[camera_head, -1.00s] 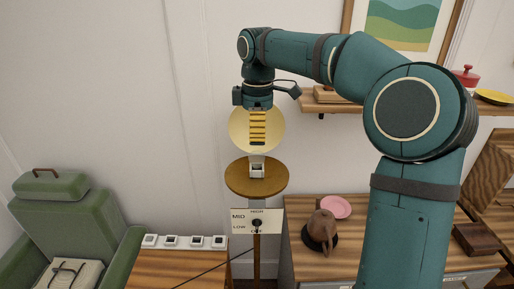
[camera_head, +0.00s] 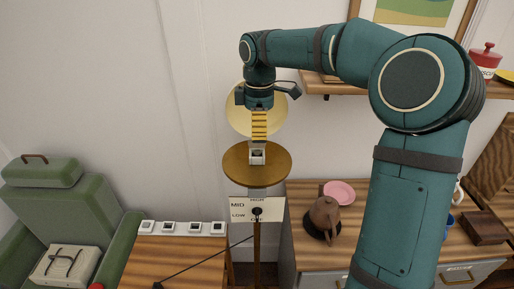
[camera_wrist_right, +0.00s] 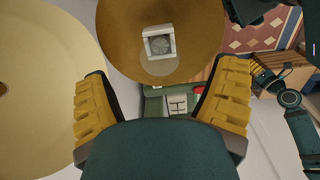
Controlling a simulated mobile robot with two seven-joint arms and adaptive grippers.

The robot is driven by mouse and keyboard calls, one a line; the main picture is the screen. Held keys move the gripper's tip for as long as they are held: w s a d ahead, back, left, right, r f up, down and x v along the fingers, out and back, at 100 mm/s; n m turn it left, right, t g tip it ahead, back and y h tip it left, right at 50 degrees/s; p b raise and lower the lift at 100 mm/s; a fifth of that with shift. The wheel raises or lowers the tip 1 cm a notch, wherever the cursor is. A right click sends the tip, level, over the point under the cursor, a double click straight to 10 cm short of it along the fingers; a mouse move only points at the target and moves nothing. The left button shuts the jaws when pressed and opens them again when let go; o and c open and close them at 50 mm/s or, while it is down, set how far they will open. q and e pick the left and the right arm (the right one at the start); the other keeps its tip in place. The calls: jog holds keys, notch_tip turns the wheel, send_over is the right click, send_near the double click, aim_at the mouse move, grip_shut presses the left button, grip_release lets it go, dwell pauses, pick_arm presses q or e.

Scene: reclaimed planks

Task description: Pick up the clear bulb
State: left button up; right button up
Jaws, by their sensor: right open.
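What looks like the clear bulb (camera_wrist_right: 160,66) shows in the right wrist view as a faint see-through round shape by a white square holder (camera_wrist_right: 159,43). The holder stands on a round brown disc (camera_wrist_right: 115,28); in the head view it is a small white block (camera_head: 257,158) on the round wooden top (camera_head: 235,166). My right gripper (camera_head: 259,139) points down just above the holder. In the wrist view its yellow ribbed fingers (camera_wrist_right: 165,75) are spread wide, with nothing between them. The bulb's glass is hard to make out in the head view.
A cream round shade (camera_head: 238,118) is behind the fingers. A MID/LOW/HIGH switch plate (camera_head: 243,214) hangs below the wooden top. Several white square holders (camera_head: 195,228) line the left table. A brown teapot (camera_head: 325,213) and pink plate (camera_head: 340,191) stand on the right cabinet.

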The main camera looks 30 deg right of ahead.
aim_at(259, 143)
jog(key=shift+f+b, duration=0.35)
jog(key=shift+f, duration=2.35)
jog(key=c, duration=1.2)
